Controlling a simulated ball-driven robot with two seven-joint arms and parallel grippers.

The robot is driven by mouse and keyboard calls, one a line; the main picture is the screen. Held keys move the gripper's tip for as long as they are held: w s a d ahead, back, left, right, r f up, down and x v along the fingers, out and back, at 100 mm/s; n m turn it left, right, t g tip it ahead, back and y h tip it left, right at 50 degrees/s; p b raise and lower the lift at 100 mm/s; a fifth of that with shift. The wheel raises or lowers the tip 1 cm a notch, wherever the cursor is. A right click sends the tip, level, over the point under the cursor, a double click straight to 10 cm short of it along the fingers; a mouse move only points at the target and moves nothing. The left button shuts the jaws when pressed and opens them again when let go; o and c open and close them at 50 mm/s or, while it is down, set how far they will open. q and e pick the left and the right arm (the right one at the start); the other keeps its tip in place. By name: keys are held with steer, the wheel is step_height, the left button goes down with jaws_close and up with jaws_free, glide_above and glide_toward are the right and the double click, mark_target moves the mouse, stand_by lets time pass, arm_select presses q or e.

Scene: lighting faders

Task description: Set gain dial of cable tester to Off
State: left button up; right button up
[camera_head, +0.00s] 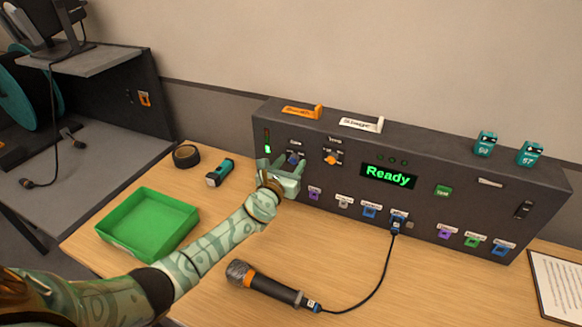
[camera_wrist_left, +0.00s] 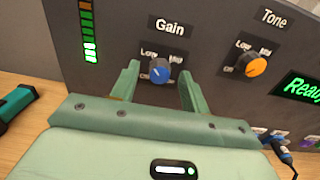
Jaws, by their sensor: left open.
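The cable tester (camera_head: 430,185) is a long dark box with a lit "Ready" screen. Its gain dial (camera_wrist_left: 159,71) is a blue knob under the "Gain" label, and also shows in the head view (camera_head: 295,158). A light mark shows on the knob's left side; its exact setting is too small to tell. A "Low" label is above left, and a partly hidden label is at lower left. My left gripper (camera_head: 286,168) is open in front of the dial. In the left wrist view its fingers stand either side of the knob, with gaps. My right gripper is out of view.
An orange tone dial (camera_wrist_left: 257,66) is right of the gain dial. A microphone (camera_head: 265,284) lies on the table, near a cable plugged into the tester. A green tray (camera_head: 150,250), black tape roll (camera_head: 187,155) and teal flashlight (camera_head: 220,172) are on the left.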

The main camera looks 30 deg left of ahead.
arm_select(q)
steer(key=shift+w, duration=0.15)
steer(key=c, duration=1)
steer(key=shift+n, duration=0.4)
steer(key=shift+f+n+b, duration=0.1)
steer(key=shift+n+b, duration=0.5)
steer(key=shift+n, duration=0.5)
steer(key=n+b, duration=0.1)
steer(key=n, duration=0.2)
steer(key=shift+n, duration=0.3)
steer(key=n, duration=0.5)
steer(key=shift+a+b, duration=0.1)
steer(key=shift+b, duration=0.2)
steer(key=n, duration=0.6)
steer(key=shift+f+n, duration=0.1)
steer(key=shift+n, duration=0.3)
